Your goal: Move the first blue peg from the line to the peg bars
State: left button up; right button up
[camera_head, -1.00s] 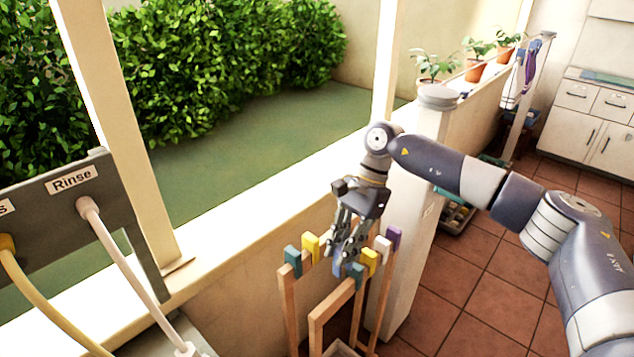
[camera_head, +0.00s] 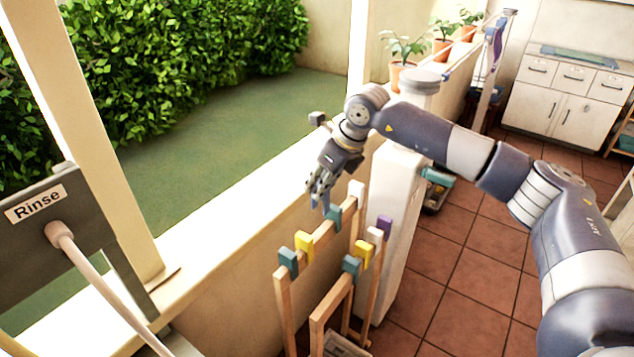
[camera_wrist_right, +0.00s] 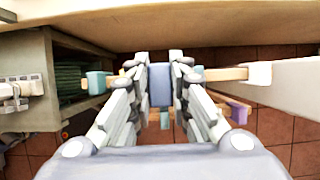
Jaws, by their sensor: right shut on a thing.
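My right gripper (camera_head: 322,196) is shut on a blue peg (camera_head: 326,208), which sits between the fingertips in the right wrist view (camera_wrist_right: 160,86). The wooden peg bars (camera_head: 319,241) stand just below it beside the low wall. The rear bar carries two teal pegs, a yellow peg (camera_head: 304,246) and a white peg (camera_head: 356,191). The held peg is near the farther teal peg (camera_head: 334,218); I cannot tell whether it touches the bar. My left gripper is out of view.
The low wall's ledge (camera_head: 230,225) runs just behind the bars. A white pillar (camera_head: 397,215) stands close to the right. Potted plants (camera_head: 402,72) line the far ledge. A grey "Rinse" panel (camera_head: 40,230) with a hose is at left. Tiled floor (camera_head: 470,255) is open at right.

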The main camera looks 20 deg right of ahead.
jog(key=shift+f+b, duration=2.35)
jog(key=shift+f, duration=2.25)
jog(key=shift+f+b, duration=0.9)
jog(key=shift+f, duration=0.25)
jog(key=o, duration=0.9)
jog(key=shift+c, duration=0.2)
notch_tip(320, 180, up, 8)
jog(key=p, duration=0.4)
jog(key=shift+r+p, duration=0.1)
jog(key=shift+p, duration=0.2)
